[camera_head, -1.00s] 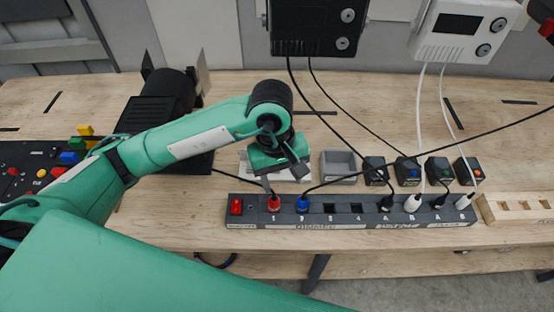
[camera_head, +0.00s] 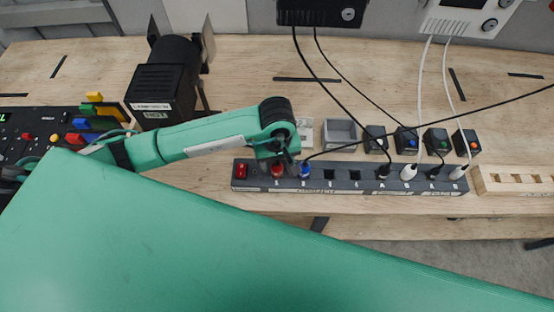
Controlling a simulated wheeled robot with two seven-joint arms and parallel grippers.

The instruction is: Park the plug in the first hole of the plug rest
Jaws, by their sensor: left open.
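A dark power strip (camera_head: 345,187) lies along the table's front edge. A red plug (camera_head: 277,171) stands in its left part, right of a red switch, and a blue plug (camera_head: 304,171) stands beside it. My left gripper (camera_head: 285,160) is open and points down at the red plug; its fingers partly hide the plug, and I cannot tell if they touch it. The plug rest (camera_head: 530,188), a pale wooden block with a row of square holes, is at the right edge and partly cut off. The holes I see look empty. My right gripper is not in view.
Black and white plugs (camera_head: 409,172) with cords fill the strip's right part. Behind it are a grey tray (camera_head: 340,135) and several small black boxes (camera_head: 407,141). A black cord runs from the blue plug to the upper right. A black lamp-like device (camera_head: 165,90) stands left.

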